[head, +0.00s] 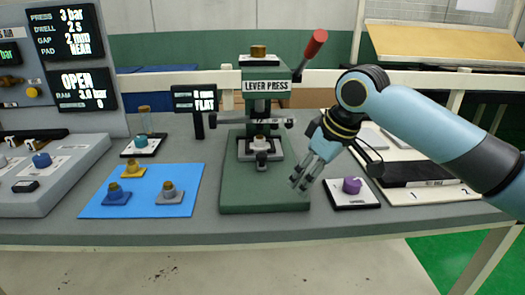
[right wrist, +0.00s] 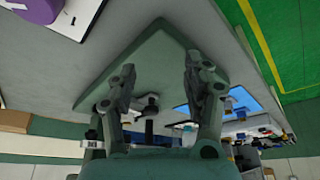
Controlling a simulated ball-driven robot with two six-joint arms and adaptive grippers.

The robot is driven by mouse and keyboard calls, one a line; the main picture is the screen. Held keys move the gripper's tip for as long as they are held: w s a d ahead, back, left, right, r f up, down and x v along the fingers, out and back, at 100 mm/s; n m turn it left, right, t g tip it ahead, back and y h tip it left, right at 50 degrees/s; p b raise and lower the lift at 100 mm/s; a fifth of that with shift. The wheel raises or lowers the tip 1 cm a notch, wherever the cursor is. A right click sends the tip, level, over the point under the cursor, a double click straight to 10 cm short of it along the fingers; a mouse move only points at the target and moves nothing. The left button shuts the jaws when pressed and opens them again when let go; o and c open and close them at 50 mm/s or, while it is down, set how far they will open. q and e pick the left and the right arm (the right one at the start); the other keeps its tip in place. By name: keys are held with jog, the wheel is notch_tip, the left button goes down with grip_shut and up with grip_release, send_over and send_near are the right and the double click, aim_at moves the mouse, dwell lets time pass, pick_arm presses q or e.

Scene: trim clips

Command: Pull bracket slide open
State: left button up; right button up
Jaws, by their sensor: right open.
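The green lever press (head: 265,200) stands in the middle of the bench, its red-tipped lever (head: 314,43) raised. Low on it, a pale bracket slide (head: 246,154) holds a small light part with a brown top (head: 260,142). A dark knob (head: 262,160) sticks out at the slide's front, and a dark knob also shows in the right wrist view (right wrist: 150,108). My right gripper (head: 300,184) is open and empty, in front and to the right of the knob, pointing down and apart from it. In the right wrist view its fingers (right wrist: 160,74) stand wide apart. My left gripper is out of view.
A blue mat (head: 145,203) with several knobbed parts lies left of the press. A purple part (head: 352,185) on a white-edged pad and a black tray (head: 415,173) lie right. A small display (head: 196,98) stands behind left. The bench front is clear.

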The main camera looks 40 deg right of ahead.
aim_at(262, 155)
jog(key=shift+w+d+r, duration=0.9)
jog(key=shift+w+r, duration=0.15)
jog(key=shift+r, duration=0.05)
jog(key=w+a, duration=0.1)
jog(key=w, duration=0.2)
jog(key=w+a, duration=0.1)
jog(key=w, duration=0.3)
jog(key=w+a, duration=0.1)
jog(key=w, duration=0.3)
jog(key=shift+w, duration=0.1)
jog(key=shift+x, duration=1)
jog(key=shift+w+f, duration=0.3)
jog(key=shift+f, duration=0.2)
grip_shut()
